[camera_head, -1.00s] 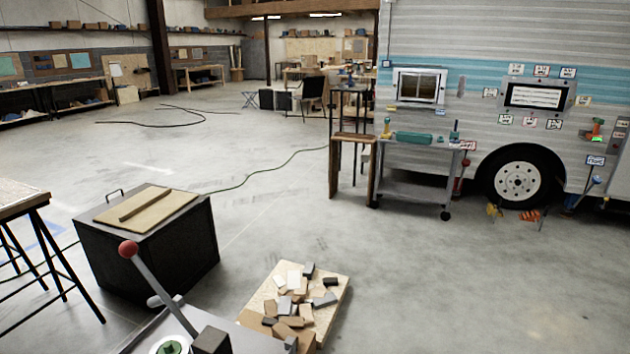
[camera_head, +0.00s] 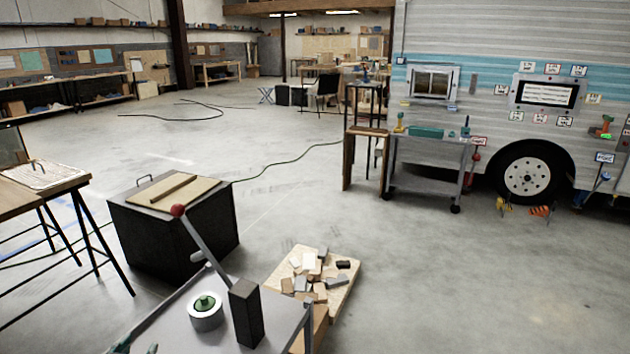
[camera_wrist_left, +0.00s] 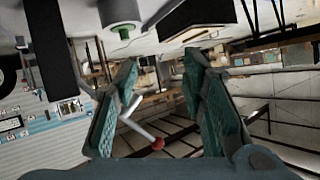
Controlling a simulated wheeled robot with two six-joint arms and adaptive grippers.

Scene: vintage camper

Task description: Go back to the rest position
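My left gripper (camera_head: 136,349) barely shows at the bottom edge of the head view, as dark teal tips over the left part of a grey bench top (camera_head: 172,325). In the left wrist view its two teal fingers (camera_wrist_left: 162,62) stand apart with nothing held between them. The wrist view is turned over, and a lever's red knob (camera_wrist_left: 157,143) shows beyond the fingers, apart from them. My right gripper is in neither view.
The grey bench carries a lever with a red knob (camera_head: 178,210), a green button (camera_head: 204,303) and a dark upright block (camera_head: 245,312). Beyond stand a black box (camera_head: 175,235) and a board with loose blocks (camera_head: 342,295). The floor at right is clear.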

